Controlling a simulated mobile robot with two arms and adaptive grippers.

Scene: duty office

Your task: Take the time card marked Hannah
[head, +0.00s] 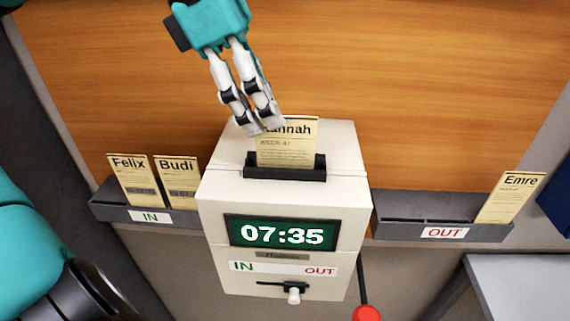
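The time card marked Hannah (288,150) is cream with dark print. It stands upright in the dark slot on top of the beige time clock (285,195). The first letter of its name is covered by my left gripper (260,128), which reaches down from above. Its two fingertips are close together at the card's upper left corner. I cannot tell whether they touch the card or have it between them. My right gripper is not in view.
The grey IN rack (118,211) at left holds the Felix card (134,183) and Budi card (177,183). The grey OUT rack (395,230) at right holds the Emre card (508,197) and has free room. The clock shows 07:35; a small white-knobbed lever (293,294) is below.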

